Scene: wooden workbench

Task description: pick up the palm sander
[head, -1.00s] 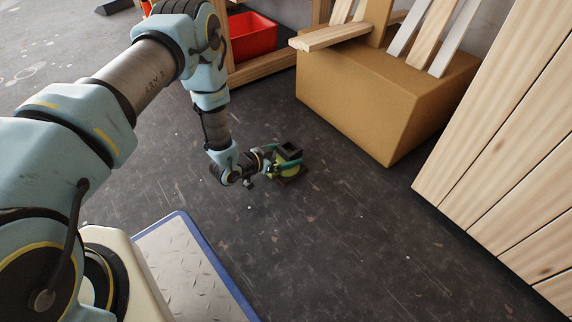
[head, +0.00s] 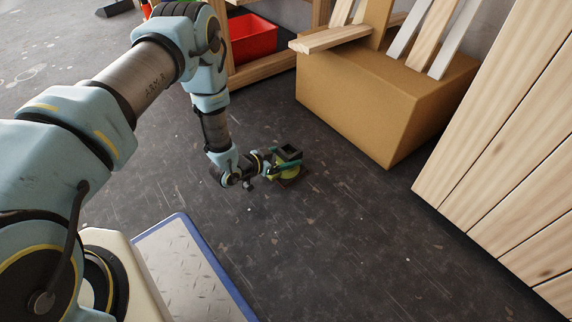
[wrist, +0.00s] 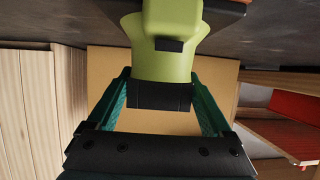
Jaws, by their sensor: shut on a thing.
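The palm sander (head: 287,171) is a small yellow-green tool with a black top and a brownish base plate. It is at or just above the dark floor in the head view; I cannot tell whether its base touches the floor. My gripper (head: 279,163) reaches it from the left and is shut on it. In the wrist view the sander (wrist: 167,50) fills the top middle, with its black end toward my palm. The two teal fingers of my gripper (wrist: 163,88) lie on either side of its body. The fingertips are partly hidden by the sander.
A large cardboard box (head: 345,105) holding wooden boards stands behind the sander. A red bin (head: 252,38) sits on a wooden shelf at the back. A pale plank panel (head: 510,150) is on the right. Dark floor in front is clear.

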